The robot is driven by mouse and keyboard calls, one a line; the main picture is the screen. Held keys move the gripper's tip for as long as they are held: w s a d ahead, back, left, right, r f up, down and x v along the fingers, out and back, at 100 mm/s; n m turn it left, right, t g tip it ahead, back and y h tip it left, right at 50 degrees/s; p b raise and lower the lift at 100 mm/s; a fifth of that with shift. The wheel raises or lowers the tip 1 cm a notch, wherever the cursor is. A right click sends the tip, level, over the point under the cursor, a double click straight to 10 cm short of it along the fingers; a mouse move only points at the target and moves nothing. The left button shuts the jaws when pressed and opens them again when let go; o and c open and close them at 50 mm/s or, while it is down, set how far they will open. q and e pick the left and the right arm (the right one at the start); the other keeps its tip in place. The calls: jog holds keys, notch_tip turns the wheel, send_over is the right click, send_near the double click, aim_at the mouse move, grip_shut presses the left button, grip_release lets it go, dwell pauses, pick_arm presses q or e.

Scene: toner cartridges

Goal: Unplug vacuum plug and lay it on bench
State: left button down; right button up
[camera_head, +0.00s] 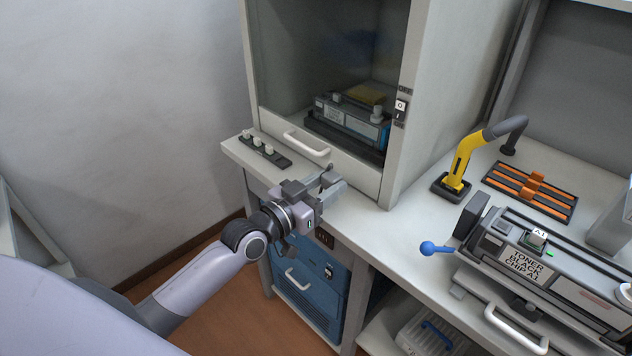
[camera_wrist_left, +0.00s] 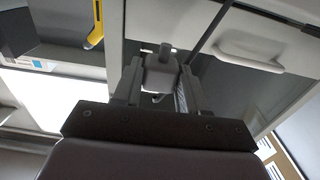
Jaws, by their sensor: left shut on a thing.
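My left gripper (camera_head: 330,184) is in front of the cabinet, over or near the front edge of the bench (camera_head: 362,214). It is shut on a small grey plug (camera_head: 327,177). In the left wrist view the plug (camera_wrist_left: 160,76) sits between the two fingers (camera_wrist_left: 158,90), with a short stub at its end. A dark socket plate (camera_head: 324,238) is on the bench front below the gripper, apart from the plug. I cannot tell whether the plug touches the bench. My right gripper is not in view.
A glass-fronted cabinet (camera_head: 395,165) with a white handle (camera_head: 306,143) holds a cartridge unit. A blue machine (camera_head: 312,292) stands under the bench. The yellow nozzle arm (camera_head: 463,160) and toner cartridge (camera_head: 528,270) are at right.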

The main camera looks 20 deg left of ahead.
aim_at(326, 214)
pick_arm(q)
jog(key=shift+w+d+r, duration=0.15)
jog(key=shift+w, duration=0.1)
notch_tip(326, 214, down, 5)
jog(key=b, duration=0.4)
jog(key=shift+r+b, duration=0.15)
jog(key=shift+b, duration=0.15)
jog(key=shift+f+b, duration=0.6)
jog(key=shift+f, duration=0.25)
jog(key=c, duration=0.5)
grip_release()
jog(key=shift+v, duration=3.6)
